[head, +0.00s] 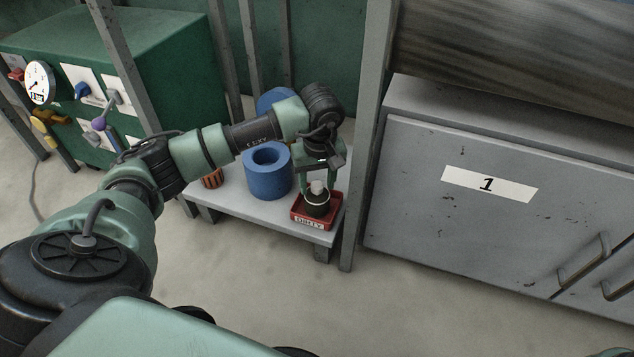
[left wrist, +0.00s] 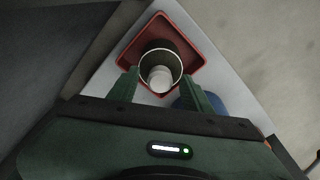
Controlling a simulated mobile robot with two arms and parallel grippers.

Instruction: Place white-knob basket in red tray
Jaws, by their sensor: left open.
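The red tray (head: 313,222) sits at the right front corner of a low grey shelf, with a label on its front edge. The white-knob basket (head: 318,203), a small dark round container with a pale rim and a white knob, stands inside the tray. My left gripper (head: 318,181) is above the tray with its fingers pointing down around the basket's knob. In the left wrist view the basket (left wrist: 177,64) lies inside the red tray (left wrist: 196,38), and the left gripper's fingers (left wrist: 160,90) are spread apart on either side below it. My right gripper is not in view.
A blue cylinder (head: 267,172) with a hole stands on the shelf (head: 225,202) left of the tray, and an orange slotted item (head: 212,179) is further left. A grey post (head: 366,150) and a cabinet marked 1 (head: 430,190) stand close on the right. The front floor is clear.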

